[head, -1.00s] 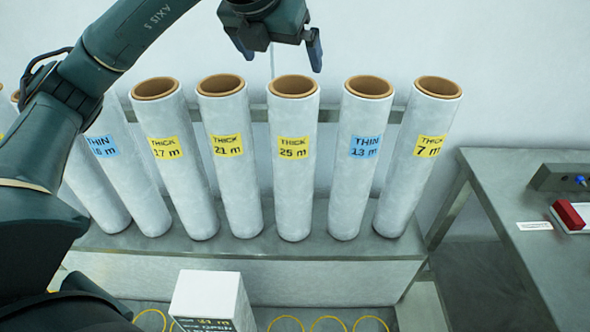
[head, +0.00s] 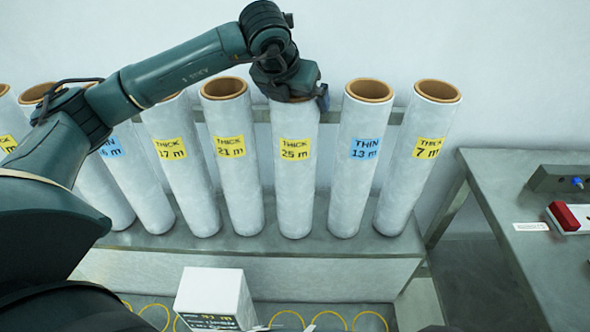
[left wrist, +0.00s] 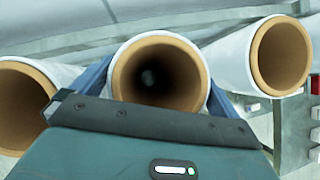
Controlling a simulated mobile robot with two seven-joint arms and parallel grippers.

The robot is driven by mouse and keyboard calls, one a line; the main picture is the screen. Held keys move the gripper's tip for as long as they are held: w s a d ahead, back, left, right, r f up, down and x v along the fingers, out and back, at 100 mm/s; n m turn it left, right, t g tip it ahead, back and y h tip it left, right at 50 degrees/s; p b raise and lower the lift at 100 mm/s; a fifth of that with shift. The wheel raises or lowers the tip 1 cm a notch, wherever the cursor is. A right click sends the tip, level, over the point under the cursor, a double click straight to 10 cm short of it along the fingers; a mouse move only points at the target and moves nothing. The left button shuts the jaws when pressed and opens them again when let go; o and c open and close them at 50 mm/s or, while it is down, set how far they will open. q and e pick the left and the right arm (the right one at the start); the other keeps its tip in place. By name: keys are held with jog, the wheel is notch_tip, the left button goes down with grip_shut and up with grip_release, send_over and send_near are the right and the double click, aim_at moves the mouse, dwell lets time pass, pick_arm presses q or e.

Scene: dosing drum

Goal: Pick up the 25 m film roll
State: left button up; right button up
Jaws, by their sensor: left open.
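The 25 m film roll (head: 294,185) stands upright on the grey bench in the head view, with a yellow THICK 25 m label. My left gripper (head: 290,97) is at its top end and hides most of its rim. In the left wrist view the roll's brown open core (left wrist: 160,72) lies between the two blue fingers of my left gripper (left wrist: 158,85), one on each side. The fingers are open. I cannot tell whether they touch the roll. My right gripper is in neither view.
The 21 m roll (head: 236,175) stands close on the left and the 13 m roll (head: 357,175) close on the right. Several more rolls line the bench (head: 240,245). A white box (head: 213,293) is in front. A metal table (head: 525,230) stands at the right.

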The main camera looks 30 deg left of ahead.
pick_arm(q)
jog(key=shift+c, duration=0.4)
jog(key=c, duration=1.7)
jog(key=shift+o, duration=0.2)
jog(key=shift+w+r, duration=0.15)
jog(key=shift+r, duration=0.2)
